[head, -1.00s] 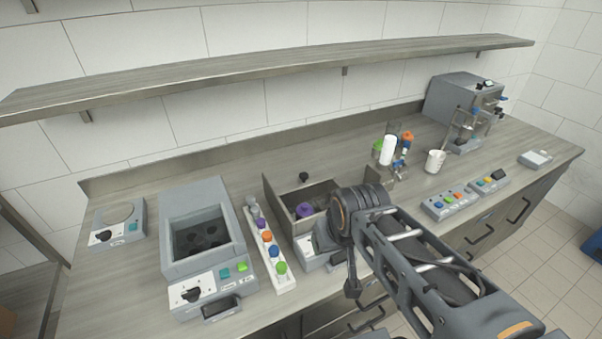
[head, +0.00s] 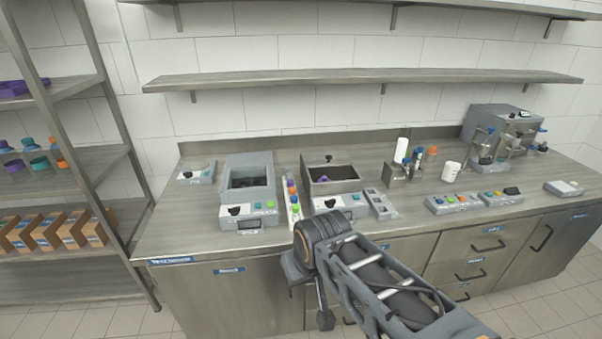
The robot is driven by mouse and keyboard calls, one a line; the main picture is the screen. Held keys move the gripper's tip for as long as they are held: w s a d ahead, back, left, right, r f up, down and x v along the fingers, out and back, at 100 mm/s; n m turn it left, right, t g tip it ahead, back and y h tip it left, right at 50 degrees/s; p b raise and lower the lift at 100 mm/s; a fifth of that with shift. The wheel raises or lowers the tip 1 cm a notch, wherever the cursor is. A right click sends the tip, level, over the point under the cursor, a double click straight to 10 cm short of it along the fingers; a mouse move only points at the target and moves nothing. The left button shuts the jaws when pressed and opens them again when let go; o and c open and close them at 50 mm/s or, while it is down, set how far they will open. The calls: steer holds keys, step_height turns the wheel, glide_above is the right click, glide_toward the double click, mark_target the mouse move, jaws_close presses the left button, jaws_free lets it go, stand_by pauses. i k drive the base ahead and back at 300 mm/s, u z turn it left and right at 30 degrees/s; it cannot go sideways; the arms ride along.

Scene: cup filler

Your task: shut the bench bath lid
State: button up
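A steel open-topped bath (head: 345,187) stands at the middle of the bench, with a grey control panel (head: 342,203) in front. A purple-capped item shows inside. A black knob (head: 328,158) shows at its back edge; the lid's plate is hard to make out, and the basin is uncovered. To its left stands a grey unit (head: 262,194) with an open square well and its own front panel. My gripper (head: 325,319) hangs at the end of my arm, in front of the bench and apart from both units. Its fingers are mostly hidden behind my wrist.
A rack of coloured caps (head: 293,213) stands between the two units. A grey slotted holder (head: 381,205) is right of the bath. A white mug (head: 451,171) and button boxes (head: 455,203) stand further right. A wall shelf (head: 360,77) runs above; a shelving rack (head: 75,160) is at left.

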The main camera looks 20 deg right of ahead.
mark_target(337, 157)
steer(key=z, duration=0.6)
steer(key=i, duration=1)
steer(key=u, duration=0.1)
